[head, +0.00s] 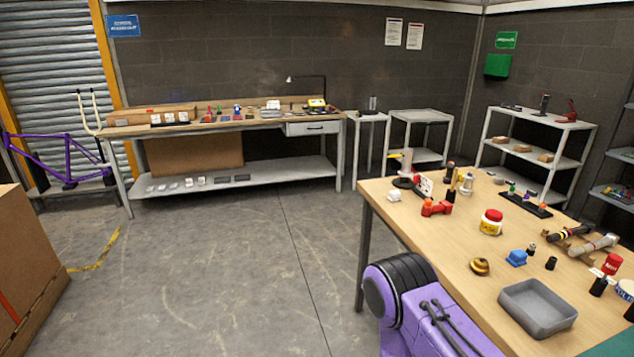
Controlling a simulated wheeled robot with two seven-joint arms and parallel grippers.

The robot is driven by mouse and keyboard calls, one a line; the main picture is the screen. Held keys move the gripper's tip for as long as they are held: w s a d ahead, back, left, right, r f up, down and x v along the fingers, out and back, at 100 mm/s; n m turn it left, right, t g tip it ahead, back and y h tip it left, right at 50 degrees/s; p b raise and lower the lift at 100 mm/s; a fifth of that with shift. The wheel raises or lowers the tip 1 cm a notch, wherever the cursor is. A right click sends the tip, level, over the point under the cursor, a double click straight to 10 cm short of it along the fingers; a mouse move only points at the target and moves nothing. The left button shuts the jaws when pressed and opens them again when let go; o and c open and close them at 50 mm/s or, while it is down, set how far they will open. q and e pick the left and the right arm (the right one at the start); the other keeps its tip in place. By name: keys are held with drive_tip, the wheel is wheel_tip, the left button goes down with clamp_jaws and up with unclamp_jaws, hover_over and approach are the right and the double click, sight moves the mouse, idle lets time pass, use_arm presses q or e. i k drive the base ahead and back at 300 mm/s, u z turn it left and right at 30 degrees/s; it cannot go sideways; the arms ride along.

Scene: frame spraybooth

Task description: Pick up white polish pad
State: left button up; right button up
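Neither of my grippers shows in the head view. A purple and black part stands in front of the table's near left edge and hides some of that edge.
A workbench (225,124) stands at the back wall, shelving (540,120) at the back right.

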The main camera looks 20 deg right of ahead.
sight(394, 195)
drive_tip(key=u, duration=0.2)
drive_tip(key=i, duration=1.5)
drive_tip(key=z, duration=0.7)
drive_tip(key=i, duration=0.95)
drive_tip(key=z, duration=0.85)
